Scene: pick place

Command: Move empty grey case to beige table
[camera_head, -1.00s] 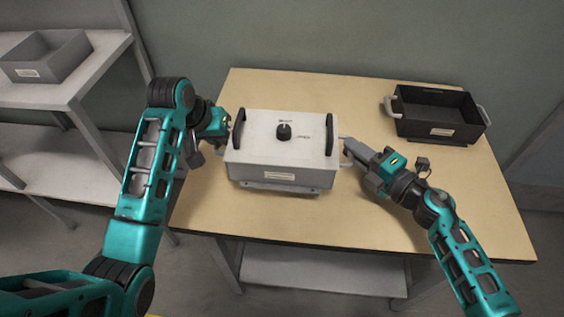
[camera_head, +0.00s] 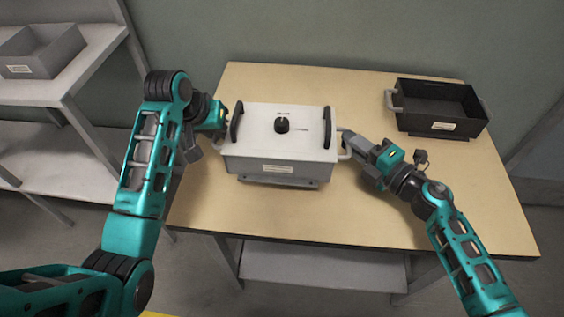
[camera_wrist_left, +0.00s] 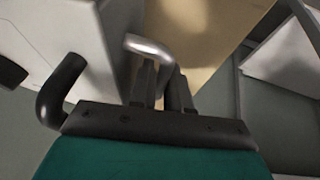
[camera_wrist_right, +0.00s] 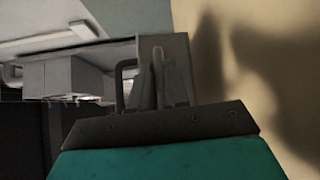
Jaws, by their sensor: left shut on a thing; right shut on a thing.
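An open grey case (camera_head: 42,58) with a white label sits on the left shelf, and its visible inside looks empty. A closed light grey box (camera_head: 290,150) with a dark knob and two black top handles is over the beige table (camera_head: 400,205). My left gripper (camera_head: 220,133) is shut on the box's left side handle; the handle also shows in the left wrist view (camera_wrist_left: 148,46). My right gripper (camera_head: 346,148) is shut on its right side handle, which shows in the right wrist view (camera_wrist_right: 121,75). I cannot tell whether the box touches the table.
An open black case (camera_head: 440,108) with grey side handles stands at the table's back right. The grey shelf unit (camera_head: 95,50) is close to my left arm. The table is clear in front of the box and at the front right.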

